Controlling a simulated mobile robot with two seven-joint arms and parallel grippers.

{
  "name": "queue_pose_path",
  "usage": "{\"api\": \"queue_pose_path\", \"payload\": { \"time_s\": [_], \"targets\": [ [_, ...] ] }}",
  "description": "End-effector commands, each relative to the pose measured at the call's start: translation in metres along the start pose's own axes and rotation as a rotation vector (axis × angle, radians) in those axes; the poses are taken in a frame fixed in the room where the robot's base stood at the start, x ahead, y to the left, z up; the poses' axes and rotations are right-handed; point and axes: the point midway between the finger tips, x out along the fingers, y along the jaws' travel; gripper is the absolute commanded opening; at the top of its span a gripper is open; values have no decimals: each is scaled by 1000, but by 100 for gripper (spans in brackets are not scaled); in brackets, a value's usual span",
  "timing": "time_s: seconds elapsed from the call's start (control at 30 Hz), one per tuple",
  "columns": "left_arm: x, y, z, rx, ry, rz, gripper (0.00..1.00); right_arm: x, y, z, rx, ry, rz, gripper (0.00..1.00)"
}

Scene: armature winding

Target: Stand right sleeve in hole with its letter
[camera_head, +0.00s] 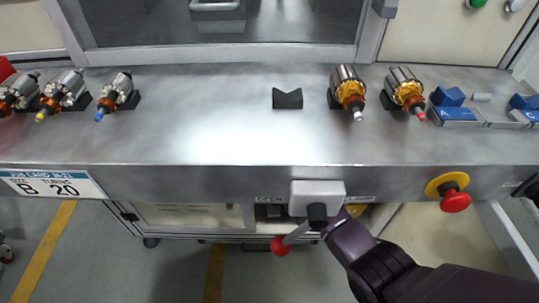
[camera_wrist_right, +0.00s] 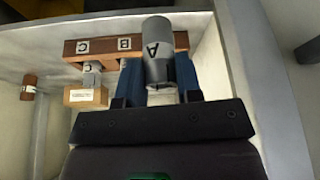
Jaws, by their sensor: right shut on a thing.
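In the right wrist view, my right gripper (camera_wrist_right: 158,76) has its two blue fingers shut on a grey cylindrical sleeve (camera_wrist_right: 158,45) marked with the letter A. Behind it is a brown rack bar (camera_wrist_right: 103,47) with letter labels C and B; the part of the bar behind the held sleeve is hidden. A grey piece marked C (camera_wrist_right: 91,72) is at the bar's C label, with a tan block (camera_wrist_right: 86,96) below it. I cannot tell whether the held sleeve touches the bar. In the head view my right gripper is hidden at the table's front edge. My left gripper is not in view.
A white box with a red-knobbed lever (camera_head: 318,190) sits at the table's front edge, close to my right arm. A red stop button (camera_head: 455,200) is to its right.

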Motion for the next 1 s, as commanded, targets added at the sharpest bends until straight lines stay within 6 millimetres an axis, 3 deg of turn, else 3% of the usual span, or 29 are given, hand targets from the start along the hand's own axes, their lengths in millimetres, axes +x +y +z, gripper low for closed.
{"api": "queue_pose_path", "payload": {
  "time_s": [0.03, 0.17, 0.6, 0.8, 0.97, 1.0],
  "targets": [
    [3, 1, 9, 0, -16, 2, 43, 10, 0, -4, 0, -7, -1, 8],
    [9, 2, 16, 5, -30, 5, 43, 18, -1, -22, 0, -8, -1, 8],
    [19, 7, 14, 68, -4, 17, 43, 40, 0, -78, 0, -7, 0, 8],
    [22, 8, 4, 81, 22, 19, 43, 39, 0, -89, -1, -2, 0, 8],
    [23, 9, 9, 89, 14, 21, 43, 43, -1, -96, 0, -3, -1, 8],
    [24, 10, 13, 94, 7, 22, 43, 52, 0, -89, 0, -8, -1, 8]
  ]
}}
